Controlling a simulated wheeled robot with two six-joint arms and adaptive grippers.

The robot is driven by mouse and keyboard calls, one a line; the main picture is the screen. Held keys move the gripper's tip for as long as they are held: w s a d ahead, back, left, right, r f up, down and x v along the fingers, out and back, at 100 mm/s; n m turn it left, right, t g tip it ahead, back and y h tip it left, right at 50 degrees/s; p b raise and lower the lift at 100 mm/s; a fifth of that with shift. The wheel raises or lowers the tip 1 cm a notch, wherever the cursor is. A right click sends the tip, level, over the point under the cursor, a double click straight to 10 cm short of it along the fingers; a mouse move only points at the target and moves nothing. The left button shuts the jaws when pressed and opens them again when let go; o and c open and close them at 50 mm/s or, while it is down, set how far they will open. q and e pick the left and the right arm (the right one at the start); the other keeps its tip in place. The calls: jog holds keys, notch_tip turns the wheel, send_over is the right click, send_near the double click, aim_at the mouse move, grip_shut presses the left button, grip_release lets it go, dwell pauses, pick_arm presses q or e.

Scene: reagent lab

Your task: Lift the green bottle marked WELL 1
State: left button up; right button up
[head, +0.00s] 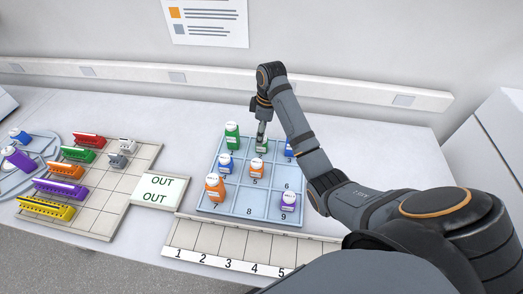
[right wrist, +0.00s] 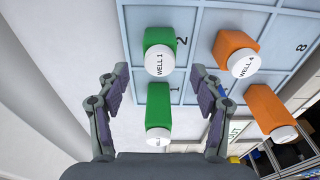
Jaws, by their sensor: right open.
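The green bottle marked WELL 1 (right wrist: 160,62) stands upright on the cell numbered 2 of the blue grid tray (head: 247,207), its white cap facing my right wrist camera. In the head view this green bottle (head: 262,149) is partly covered by my right gripper (head: 261,136). In the right wrist view the gripper (right wrist: 160,84) is open and empty, its fingers apart, with the bottle ahead between the fingertip lines. A second green bottle (head: 232,141) stands at cell 1; its cap mark is hard to read. My left gripper is not in view.
Blue bottles (head: 225,168), orange bottles (head: 215,192) and a purple bottle (head: 288,205) stand on the same tray. An OUT card (head: 160,190) and a rack of coloured strips (head: 112,205) lie left. A numbered strip (head: 215,240) lies in front.

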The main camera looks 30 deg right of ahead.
jog(key=shift+s+f+p, duration=0.2)
jog(key=shift+f+p, duration=0.3)
jog(key=shift+p, duration=0.2)
notch_tip(320, 180, down, 3)
jog(key=shift+r+p, duration=0.1)
jog(key=shift+p, duration=0.25)
jog(key=shift+w+f, duration=0.2)
jog(key=shift+f, duration=0.35)
jog(key=c, duration=1.2)
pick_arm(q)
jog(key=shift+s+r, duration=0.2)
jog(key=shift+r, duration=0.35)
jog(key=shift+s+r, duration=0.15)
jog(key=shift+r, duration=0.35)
pick_arm(e)
jog(key=shift+r, duration=0.15)
